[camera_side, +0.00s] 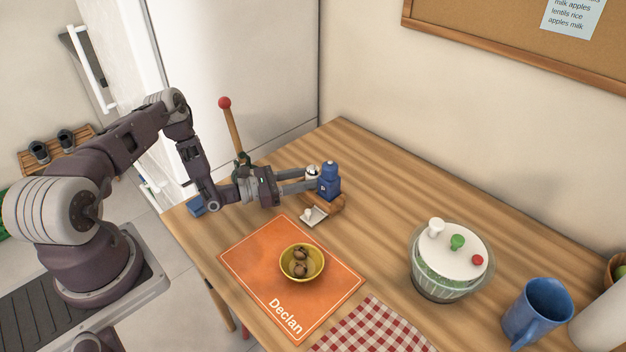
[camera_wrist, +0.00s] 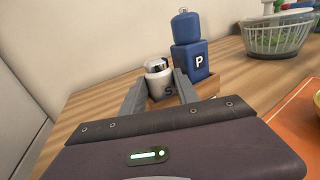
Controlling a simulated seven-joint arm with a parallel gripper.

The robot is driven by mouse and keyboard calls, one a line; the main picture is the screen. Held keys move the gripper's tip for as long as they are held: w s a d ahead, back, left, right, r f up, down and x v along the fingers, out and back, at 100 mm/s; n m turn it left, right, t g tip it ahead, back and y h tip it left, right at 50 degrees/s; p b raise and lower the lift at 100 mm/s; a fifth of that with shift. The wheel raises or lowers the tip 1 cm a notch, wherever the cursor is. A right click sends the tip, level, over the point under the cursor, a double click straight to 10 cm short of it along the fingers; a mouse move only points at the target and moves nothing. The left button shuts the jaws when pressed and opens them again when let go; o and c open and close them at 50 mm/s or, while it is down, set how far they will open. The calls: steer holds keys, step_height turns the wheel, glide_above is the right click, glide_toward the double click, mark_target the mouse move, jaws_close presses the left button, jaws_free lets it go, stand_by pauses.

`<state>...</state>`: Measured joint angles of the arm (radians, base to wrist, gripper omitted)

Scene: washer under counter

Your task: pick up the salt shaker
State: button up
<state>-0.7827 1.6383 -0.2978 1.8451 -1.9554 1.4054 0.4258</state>
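The salt shaker (camera_wrist: 158,80) is a small white-and-silver shaker marked S. It stands upright in a wooden caddy, left of the blue pepper mill in the wrist view. In the side view the shaker (camera_side: 312,172) is partly covered by a finger. My gripper (camera_side: 308,178) reaches in from the left, level with the shaker. In the wrist view its two fingers (camera_wrist: 160,88) are apart, one on each side of the shaker. I cannot tell whether they touch it.
The blue pepper mill (camera_side: 329,181), marked P, stands close beside the right finger in the caddy (camera_side: 333,206). An orange mat (camera_side: 250,255) with a yellow bowl (camera_side: 302,264) lies in front.

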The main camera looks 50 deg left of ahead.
jaws_close()
steer(key=shift+r, duration=0.1)
